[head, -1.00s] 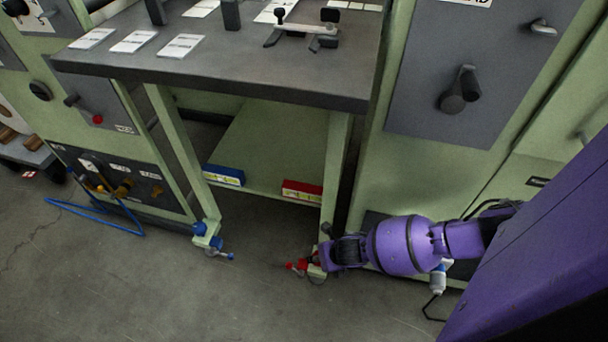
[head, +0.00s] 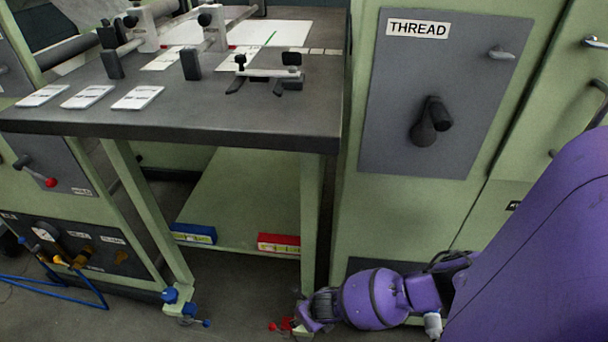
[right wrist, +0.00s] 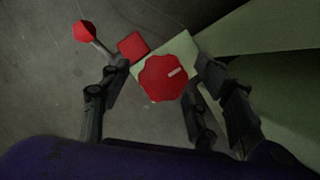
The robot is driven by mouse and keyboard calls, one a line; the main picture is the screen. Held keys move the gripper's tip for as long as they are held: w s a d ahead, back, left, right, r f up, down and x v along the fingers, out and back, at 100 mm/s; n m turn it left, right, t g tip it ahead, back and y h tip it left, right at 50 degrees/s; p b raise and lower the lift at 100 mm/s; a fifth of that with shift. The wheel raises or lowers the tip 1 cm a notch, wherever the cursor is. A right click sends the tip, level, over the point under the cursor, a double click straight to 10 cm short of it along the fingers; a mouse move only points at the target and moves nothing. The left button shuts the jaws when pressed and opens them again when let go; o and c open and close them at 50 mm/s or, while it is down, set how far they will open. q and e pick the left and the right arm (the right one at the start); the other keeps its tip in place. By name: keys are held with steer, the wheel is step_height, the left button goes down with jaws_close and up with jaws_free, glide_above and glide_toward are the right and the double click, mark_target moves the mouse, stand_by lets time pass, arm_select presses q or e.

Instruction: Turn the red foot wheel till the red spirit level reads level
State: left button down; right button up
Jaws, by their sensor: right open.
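The red foot wheel (right wrist: 164,78) shows in the right wrist view, with a pale mark on its scalloped top. It lies between the two fingers of my right gripper (right wrist: 160,88), which is open; I cannot tell whether either finger touches it. In the head view the right gripper (head: 302,316) is low at the table's right front leg, and red parts (head: 282,325) show beside it. The red spirit level (head: 279,243) sits on the lower shelf at the right; its bubble is too small to read. My left gripper is not in view.
A blue spirit level (head: 194,233) is on the same shelf at the left, above a blue foot wheel (head: 170,295). A red lever knob (right wrist: 84,31) and red block (right wrist: 132,46) are close to the red wheel. The THREAD cabinet (head: 390,210) stands close at the right.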

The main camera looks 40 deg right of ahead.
steer(key=shift+c, duration=0.2)
steer(key=c, duration=1)
steer(key=shift+a, duration=0.1)
steer(key=shift+c, duration=0.2)
